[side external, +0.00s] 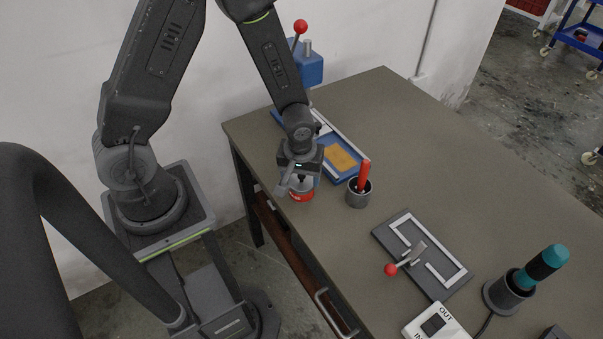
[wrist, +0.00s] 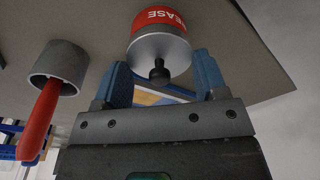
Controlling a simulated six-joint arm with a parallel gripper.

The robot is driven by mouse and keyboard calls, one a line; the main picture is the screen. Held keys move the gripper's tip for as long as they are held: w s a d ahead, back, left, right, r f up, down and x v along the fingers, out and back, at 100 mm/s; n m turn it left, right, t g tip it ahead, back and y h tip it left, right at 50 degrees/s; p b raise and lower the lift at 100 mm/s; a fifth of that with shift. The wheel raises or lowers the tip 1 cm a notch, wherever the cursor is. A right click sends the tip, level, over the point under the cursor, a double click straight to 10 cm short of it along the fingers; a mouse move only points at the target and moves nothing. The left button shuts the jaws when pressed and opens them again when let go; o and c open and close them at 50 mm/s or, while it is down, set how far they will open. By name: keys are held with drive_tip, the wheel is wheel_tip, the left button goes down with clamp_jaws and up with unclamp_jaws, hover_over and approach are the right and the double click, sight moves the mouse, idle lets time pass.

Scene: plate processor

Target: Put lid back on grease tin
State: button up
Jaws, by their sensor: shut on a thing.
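The red grease tin (side external: 301,195) stands near the table's front edge, directly under my gripper (side external: 302,180). In the wrist view the tin (wrist: 160,17) shows its red side with white lettering. The round grey lid (wrist: 143,50) with a black knob lies over the tin's top, between my two blue fingers. My gripper (wrist: 163,75) is shut on the lid, with a finger at either side of its rim. The lid looks in line with the tin; I cannot tell whether a small gap is left between them.
A grey cup (side external: 358,196) with a red-handled tool stands close right of the tin. Behind is a blue tray (side external: 349,174) with a yellow sheet. A dark fixture (side external: 452,281) with a red-knobbed lever lies farther right.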

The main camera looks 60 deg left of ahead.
idle(0.4)
drive_tip(key=o, duration=1)
drive_tip(key=shift+o, duration=0.4)
drive_tip(key=shift+r, duration=3.5)
clamp_jaws()
drive_tip(key=shift+f, duration=0.2)
